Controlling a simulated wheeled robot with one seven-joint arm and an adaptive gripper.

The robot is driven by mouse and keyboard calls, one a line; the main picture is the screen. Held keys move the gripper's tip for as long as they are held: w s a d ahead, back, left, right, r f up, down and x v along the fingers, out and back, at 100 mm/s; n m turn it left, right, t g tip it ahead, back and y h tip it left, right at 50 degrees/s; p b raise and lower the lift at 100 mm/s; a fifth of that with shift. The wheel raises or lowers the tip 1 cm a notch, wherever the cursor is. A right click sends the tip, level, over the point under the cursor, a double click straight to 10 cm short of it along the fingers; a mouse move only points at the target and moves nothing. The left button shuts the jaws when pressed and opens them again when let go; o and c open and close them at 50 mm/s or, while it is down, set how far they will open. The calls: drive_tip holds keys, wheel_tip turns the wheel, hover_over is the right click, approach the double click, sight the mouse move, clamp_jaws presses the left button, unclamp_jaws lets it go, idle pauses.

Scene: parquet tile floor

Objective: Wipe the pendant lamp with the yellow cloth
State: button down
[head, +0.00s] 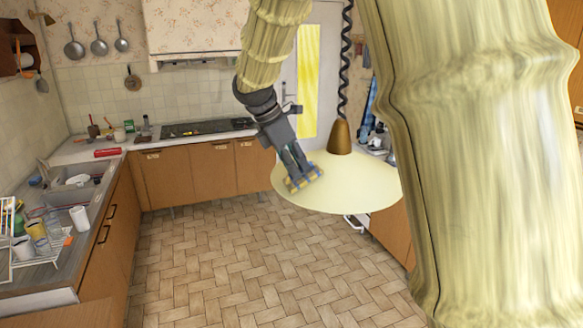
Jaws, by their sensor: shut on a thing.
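The pendant lamp (362,185) hangs at the centre right of the head view. It has a wide cream shade, a brown cap (341,136) and a dark coiled cord. My gripper (301,175) points down at the left part of the shade. It is shut on the yellow cloth (304,182), which shows as a small yellow and grey bunch at the fingertips. The cloth overlaps the shade's upper surface in this view and appears to touch it, though the exact contact cannot be told. The fingers hide part of the cloth.
A counter with a sink (75,178) and dish rack (22,262) runs along the left. A hob (205,127) is on the back counter. Pans (98,46) hang on the wall. The parquet floor (240,265) below is clear. My arm hides much of the right side.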

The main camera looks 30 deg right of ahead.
drive_tip(key=shift+f, duration=0.1)
idle(0.4)
drive_tip(key=shift+w+a+f, duration=0.15)
drive_tip(key=shift+a+f, duration=0.1)
drive_tip(key=shift+a, duration=0.35)
drive_tip(key=shift+w+a+f, duration=0.1)
drive_tip(key=shift+a+f, duration=0.1)
drive_tip(key=shift+a, duration=0.35)
drive_tip(key=shift+d, duration=0.1)
drive_tip(key=shift+s+d+r, duration=0.15)
drive_tip(key=shift+d+r, duration=0.15)
drive_tip(key=shift+d, duration=0.3)
drive_tip(key=shift+s+d+r, duration=0.15)
drive_tip(key=shift+d+r, duration=0.1)
drive_tip(key=shift+d, duration=0.3)
drive_tip(key=shift+a+f, duration=0.1)
drive_tip(key=shift+w+a+f, duration=0.15)
drive_tip(key=shift+a+f, duration=0.1)
drive_tip(key=shift+a, duration=0.3)
drive_tip(key=shift+w+a+f, duration=0.1)
drive_tip(key=shift+a+f, duration=0.1)
drive_tip(key=shift+a, duration=0.35)
drive_tip(key=shift+d, duration=0.15)
drive_tip(key=shift+s+d+r, duration=0.15)
drive_tip(key=shift+d+r, duration=0.15)
drive_tip(key=shift+d, duration=0.25)
drive_tip(key=shift+s+d+r, duration=0.1)
drive_tip(key=shift+d+r, duration=0.15)
drive_tip(key=shift+d, duration=0.25)
